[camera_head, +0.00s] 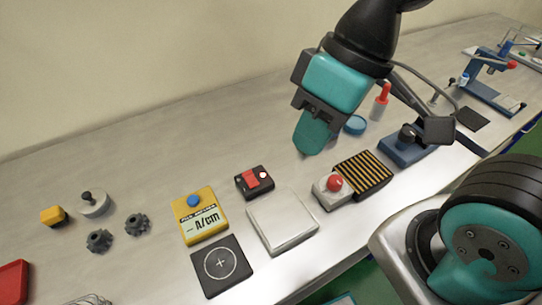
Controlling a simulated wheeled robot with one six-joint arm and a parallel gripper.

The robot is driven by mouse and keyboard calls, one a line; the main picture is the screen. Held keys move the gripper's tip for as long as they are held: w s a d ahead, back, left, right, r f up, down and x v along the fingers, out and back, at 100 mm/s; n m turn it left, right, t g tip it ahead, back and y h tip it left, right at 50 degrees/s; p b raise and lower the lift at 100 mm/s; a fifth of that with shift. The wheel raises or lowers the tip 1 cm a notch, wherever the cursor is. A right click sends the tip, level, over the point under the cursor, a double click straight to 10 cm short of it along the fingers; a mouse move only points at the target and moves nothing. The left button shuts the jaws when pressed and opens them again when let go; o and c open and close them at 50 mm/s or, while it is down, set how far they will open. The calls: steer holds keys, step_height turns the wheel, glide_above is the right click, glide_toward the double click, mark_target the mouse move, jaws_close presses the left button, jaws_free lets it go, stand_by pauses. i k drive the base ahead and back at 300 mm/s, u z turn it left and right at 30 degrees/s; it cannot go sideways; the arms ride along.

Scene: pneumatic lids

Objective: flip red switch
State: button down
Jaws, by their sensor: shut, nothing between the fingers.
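The red switch (252,180) is a red rocker in a small black box (265,190) on the bench, with a small pale round part at its right end. My gripper (312,138) hangs above the bench, up and to the right of the switch box. Its teal fingers are shut together and empty, pointing down. It is apart from the switch. Nothing hides the switch box in the head view.
A yellow device (205,228) with a blue button stands left of the switch box, and a white flat box (292,243) is just in front. Bench space behind the switch is clear.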

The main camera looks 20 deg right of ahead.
mark_target(251, 180)
steer(key=z, duration=1.35)
steer(key=k, duration=0.95)
steer(key=u, duration=1.45)
steer(key=i, duration=0.5)
steer(key=u, duration=0.1)
